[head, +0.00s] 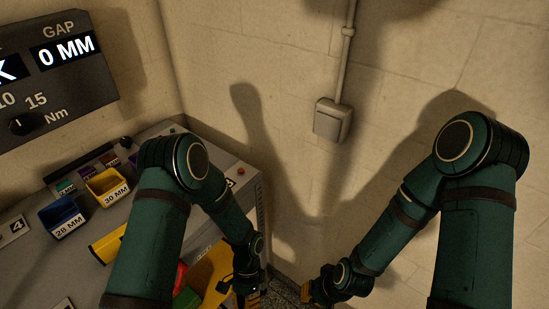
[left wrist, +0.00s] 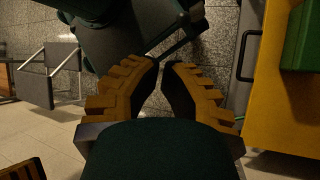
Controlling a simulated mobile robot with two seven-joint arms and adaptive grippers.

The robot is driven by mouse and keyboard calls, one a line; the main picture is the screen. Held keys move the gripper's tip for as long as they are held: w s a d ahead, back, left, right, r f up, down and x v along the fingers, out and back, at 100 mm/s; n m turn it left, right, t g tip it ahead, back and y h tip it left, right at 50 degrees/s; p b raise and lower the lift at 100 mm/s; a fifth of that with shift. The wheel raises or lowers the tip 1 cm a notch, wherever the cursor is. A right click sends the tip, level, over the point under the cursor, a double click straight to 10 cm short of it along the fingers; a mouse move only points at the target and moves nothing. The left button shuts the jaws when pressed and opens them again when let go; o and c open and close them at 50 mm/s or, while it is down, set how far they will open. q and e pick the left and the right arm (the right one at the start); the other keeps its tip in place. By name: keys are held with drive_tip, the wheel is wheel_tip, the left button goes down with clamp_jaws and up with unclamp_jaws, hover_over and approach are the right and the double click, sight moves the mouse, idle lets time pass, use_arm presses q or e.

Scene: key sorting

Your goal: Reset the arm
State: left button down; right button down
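My left gripper (head: 250,298) hangs low at the bottom of the head view, beside the grey bench. In the left wrist view its yellow ribbed fingers (left wrist: 163,72) stand apart with a narrow gap and nothing between them. My right gripper (head: 312,292) is low in the head view, right of the left one, in front of the stone wall. Only part of its orange fingers shows, so its opening is unclear. Both arms are bent with the forearms pointing down.
The grey bench (head: 45,262) at left carries a blue 28 MM bin (head: 60,216) and a yellow 30 MM bin (head: 108,186). A gap display (head: 75,85) is above. A wall box (head: 332,120) is at the back. A yellow panel (left wrist: 275,120) stands right of the left gripper.

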use_arm(q)
drive_tip(key=shift+w+a+r+n+t+h, duration=0.25)
drive_tip(key=shift+r+n+t+h, duration=0.55)
drive_tip(key=shift+n+t, duration=0.9)
drive_tip(key=shift+w+a+r+n+t+h, duration=0.15)
drive_tip(key=shift+a+r+n+t+h, duration=0.2)
drive_tip(key=shift+r+n+t+h, duration=1.15)
drive_tip(key=shift+w+a+r+n+t+y, duration=0.1)
drive_tip(key=shift+w+a+r+n+t, duration=0.15)
drive_tip(key=shift+n+t, duration=1.6)
drive_tip(key=shift+n+g, duration=0.55)
